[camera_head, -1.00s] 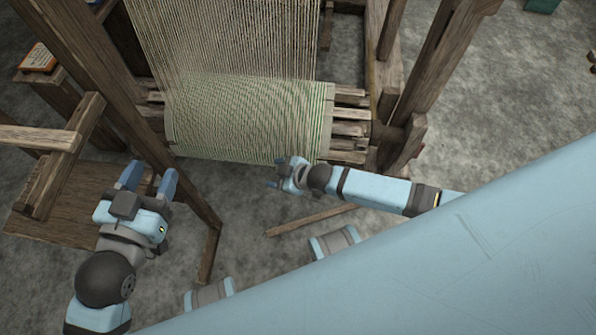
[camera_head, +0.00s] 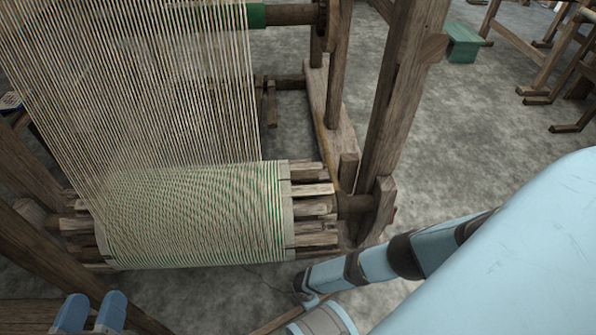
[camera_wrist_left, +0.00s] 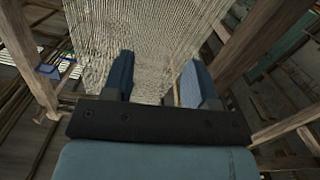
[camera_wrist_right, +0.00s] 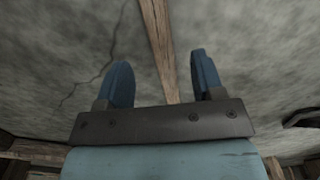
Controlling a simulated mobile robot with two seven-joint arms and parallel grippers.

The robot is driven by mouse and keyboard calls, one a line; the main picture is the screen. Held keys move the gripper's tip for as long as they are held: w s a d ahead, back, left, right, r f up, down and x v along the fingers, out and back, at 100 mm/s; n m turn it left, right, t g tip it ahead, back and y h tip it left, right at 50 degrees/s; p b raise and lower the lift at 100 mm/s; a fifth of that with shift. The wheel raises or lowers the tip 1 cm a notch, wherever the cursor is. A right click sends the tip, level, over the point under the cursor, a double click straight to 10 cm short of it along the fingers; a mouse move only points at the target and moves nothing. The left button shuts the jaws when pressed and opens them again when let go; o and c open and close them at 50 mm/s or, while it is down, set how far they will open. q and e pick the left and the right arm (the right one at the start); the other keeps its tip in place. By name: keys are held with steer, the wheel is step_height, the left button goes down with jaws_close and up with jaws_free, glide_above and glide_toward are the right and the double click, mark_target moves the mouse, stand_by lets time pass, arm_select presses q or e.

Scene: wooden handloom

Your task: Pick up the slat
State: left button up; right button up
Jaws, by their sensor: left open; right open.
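The slat, a narrow brown wooden strip, lies on the grey floor. In the right wrist view the slat (camera_wrist_right: 157,45) runs from the top edge down between the fingers of my right gripper (camera_wrist_right: 160,72). That gripper is open, and the strip's near end is hidden behind the gripper body. I cannot tell the gap between fingers and strip. In the head view only a short piece of the slat (camera_head: 270,325) shows at the bottom edge. My left gripper (camera_head: 92,310) is open and empty at the bottom left; it faces the loom's threads in the left wrist view (camera_wrist_left: 158,70).
The wooden loom carries a striped cloth roll (camera_head: 190,215) with threads rising from it. A thick loom post (camera_head: 400,100) stands right of the roll, near my right arm. A green box (camera_head: 463,45) sits farther back.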

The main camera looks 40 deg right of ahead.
steer(key=shift+f, duration=0.45)
step_height(320, 180, down, 6)
steer(key=b, duration=0.4)
steer(key=shift+r, duration=0.25)
steer(key=shift+f+b, duration=0.2)
steer(key=shift+b, duration=0.2)
arm_select(q)
steer(key=w+m+t, duration=0.1)
steer(key=w+a+r+m+h, duration=0.1)
steer(key=m, duration=0.1)
steer(key=shift+w+a+m+t, duration=0.25)
steer(key=shift+a+m+t, duration=0.05)
steer(key=shift+t, duration=0.1)
arm_select(e)
steer(key=c, duration=1)
steer(key=shift+c, duration=0.2)
